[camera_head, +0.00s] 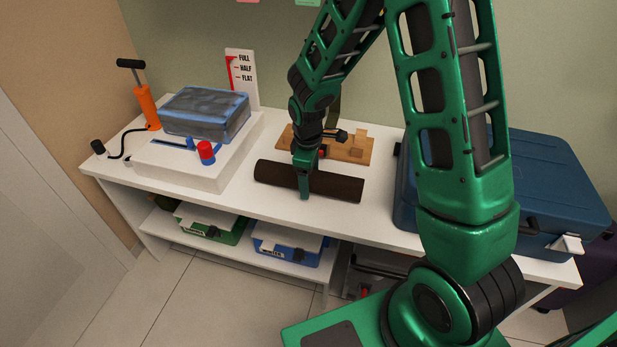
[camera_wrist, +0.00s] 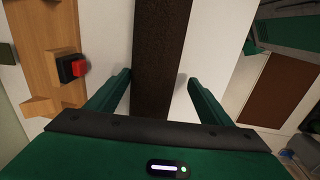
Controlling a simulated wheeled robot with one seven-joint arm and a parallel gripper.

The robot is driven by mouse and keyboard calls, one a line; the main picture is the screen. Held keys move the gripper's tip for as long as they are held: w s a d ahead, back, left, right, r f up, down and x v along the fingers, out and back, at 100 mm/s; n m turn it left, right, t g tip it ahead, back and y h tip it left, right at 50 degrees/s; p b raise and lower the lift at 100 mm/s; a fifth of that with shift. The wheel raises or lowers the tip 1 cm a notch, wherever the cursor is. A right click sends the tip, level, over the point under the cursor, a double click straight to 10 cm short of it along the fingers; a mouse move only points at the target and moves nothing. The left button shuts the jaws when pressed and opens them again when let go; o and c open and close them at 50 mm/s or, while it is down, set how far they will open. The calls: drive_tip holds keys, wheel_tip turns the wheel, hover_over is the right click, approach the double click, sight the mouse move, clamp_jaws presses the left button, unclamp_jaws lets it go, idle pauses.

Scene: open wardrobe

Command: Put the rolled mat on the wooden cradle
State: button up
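The rolled mat (camera_head: 335,186) is a dark brown cylinder lying on the white table top, in front of the wooden cradle. It runs up the middle of the wrist view (camera_wrist: 163,55). The wooden cradle (camera_head: 350,151) is a light board with raised blocks, partly hidden behind my arm; in the wrist view it is at the left (camera_wrist: 35,40). My gripper (camera_head: 304,193) points down over the mat near its middle. In the wrist view its fingers (camera_wrist: 160,77) stand on either side of the mat, spread apart; whether the tips touch it is unclear.
A blue case (camera_head: 555,185) stands at the right. At the left are a white box (camera_head: 195,165) with a blue-grey block (camera_head: 205,113) and an orange pump (camera_head: 148,107). A FULL/HALF/FLAT sign (camera_head: 242,78) stands behind. Bins (camera_head: 285,245) sit on the lower shelf. Bare table surrounds the mat.

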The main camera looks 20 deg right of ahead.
drive_tip(key=shift+r, duration=0.1)
wheel_tip(320, 180, up, 12)
drive_tip(key=s, duration=0.1)
drive_tip(key=shift+a, duration=0.4)
